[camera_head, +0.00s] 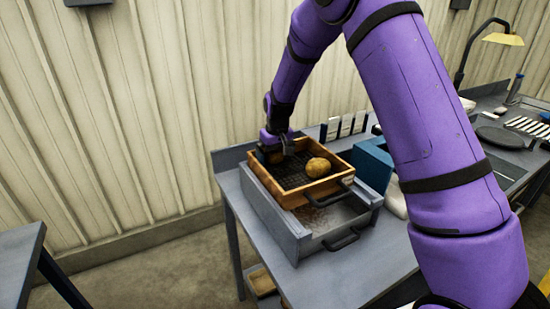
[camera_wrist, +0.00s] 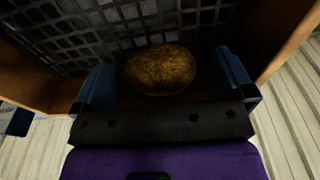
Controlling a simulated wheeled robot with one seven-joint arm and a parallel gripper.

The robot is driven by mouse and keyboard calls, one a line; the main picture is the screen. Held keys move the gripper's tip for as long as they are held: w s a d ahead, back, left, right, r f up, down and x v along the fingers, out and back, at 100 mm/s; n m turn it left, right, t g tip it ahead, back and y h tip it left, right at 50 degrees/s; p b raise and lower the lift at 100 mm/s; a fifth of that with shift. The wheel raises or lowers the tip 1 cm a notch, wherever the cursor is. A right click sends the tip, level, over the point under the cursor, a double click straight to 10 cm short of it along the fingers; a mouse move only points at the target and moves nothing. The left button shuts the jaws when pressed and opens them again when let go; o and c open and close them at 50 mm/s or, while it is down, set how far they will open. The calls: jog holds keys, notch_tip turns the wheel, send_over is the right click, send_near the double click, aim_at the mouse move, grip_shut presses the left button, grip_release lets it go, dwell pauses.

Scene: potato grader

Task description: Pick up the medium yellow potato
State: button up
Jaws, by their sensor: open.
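A yellow-brown potato (camera_wrist: 160,70) lies between the two blue fingers of my gripper (camera_wrist: 166,76) in the wrist view, with a gap to each finger. It is inside a wooden-sided tray with a mesh floor (camera_head: 296,178). In the head view my gripper (camera_head: 275,148) reaches down into the back left corner of this tray, and the potato there is mostly hidden behind it. My gripper is open. A second yellow potato (camera_head: 318,167) lies apart, toward the right side of the tray. I cannot tell from size which one is the medium potato.
The tray sits on a grey metal box (camera_head: 290,232) with a black handle, on a grey bench (camera_head: 365,262). A blue bin (camera_head: 373,163) and white upright cards (camera_head: 345,126) stand to the right and behind. The tray walls surround my gripper closely.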

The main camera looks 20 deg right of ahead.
jog(key=shift+f, duration=0.4)
jog(key=c, duration=1)
notch_tip(320, 180, up, 9)
jog(key=shift+s+r, duration=0.1)
jog(key=shift+r, duration=0.1)
jog(key=n, duration=0.1)
send_over(283, 174)
jog(key=shift+g, duration=0.5)
notch_tip(283, 174, down, 5)
jog(key=shift+d+r, duration=0.1)
jog(key=shift+r, duration=0.05)
jog(key=shift+f, duration=2.2)
